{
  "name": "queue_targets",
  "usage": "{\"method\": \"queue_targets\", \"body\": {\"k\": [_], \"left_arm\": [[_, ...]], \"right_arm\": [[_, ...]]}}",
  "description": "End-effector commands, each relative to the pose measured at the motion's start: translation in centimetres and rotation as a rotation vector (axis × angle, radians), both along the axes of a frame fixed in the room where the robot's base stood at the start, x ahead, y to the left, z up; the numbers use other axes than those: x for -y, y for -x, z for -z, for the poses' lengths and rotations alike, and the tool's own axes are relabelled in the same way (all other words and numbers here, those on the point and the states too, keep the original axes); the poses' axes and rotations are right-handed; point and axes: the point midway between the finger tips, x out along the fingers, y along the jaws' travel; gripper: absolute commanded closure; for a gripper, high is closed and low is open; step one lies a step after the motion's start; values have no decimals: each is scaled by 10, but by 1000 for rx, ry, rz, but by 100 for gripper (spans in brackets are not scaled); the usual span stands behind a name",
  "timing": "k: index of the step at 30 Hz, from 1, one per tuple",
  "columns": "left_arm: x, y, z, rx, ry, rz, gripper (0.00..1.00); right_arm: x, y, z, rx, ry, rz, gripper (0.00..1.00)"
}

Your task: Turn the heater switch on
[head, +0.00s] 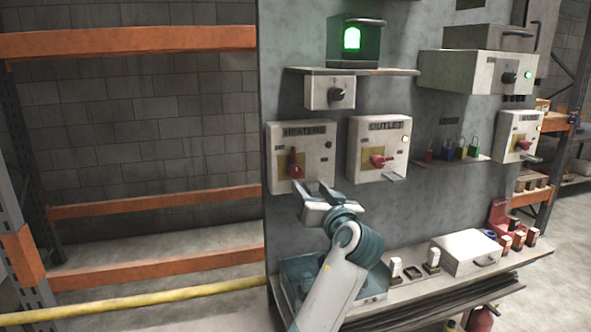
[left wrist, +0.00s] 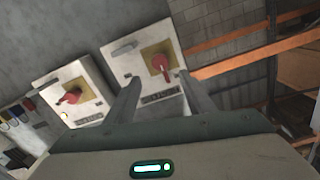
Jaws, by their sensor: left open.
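The heater box (head: 312,146) is a pale box labelled HEATERS on the grey panel. My left gripper (head: 316,189) is just below and in front of this box, fingers apart and empty. In the left wrist view, turned over, the heater box (left wrist: 133,66) and its red switch (left wrist: 161,63) show beyond the open fingers (left wrist: 160,92). The fingers seem apart from the switch. My right gripper is not in view.
The outlet box (head: 362,170) with its red switch (head: 380,161) stands just right of the heater box. A small knob box (head: 318,93) and a green-lit lamp (head: 352,38) are above. A cluttered shelf (head: 400,290) lies below. Open rack space is left.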

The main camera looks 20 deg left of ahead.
Motion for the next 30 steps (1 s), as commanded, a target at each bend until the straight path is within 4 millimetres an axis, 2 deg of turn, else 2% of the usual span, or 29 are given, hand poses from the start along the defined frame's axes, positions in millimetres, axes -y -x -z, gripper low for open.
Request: {"method": "queue_targets", "body": {"k": [18, 24, 30], "left_arm": [[-62, -90, -3, -3, -2, -2, 51], [-71, -106, -1, -2, -1, 0, 51], [-75, -111, 0, -1, 1, 1, 51]], "right_arm": [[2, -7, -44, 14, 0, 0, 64], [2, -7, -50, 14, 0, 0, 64], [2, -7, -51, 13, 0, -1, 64]]}}
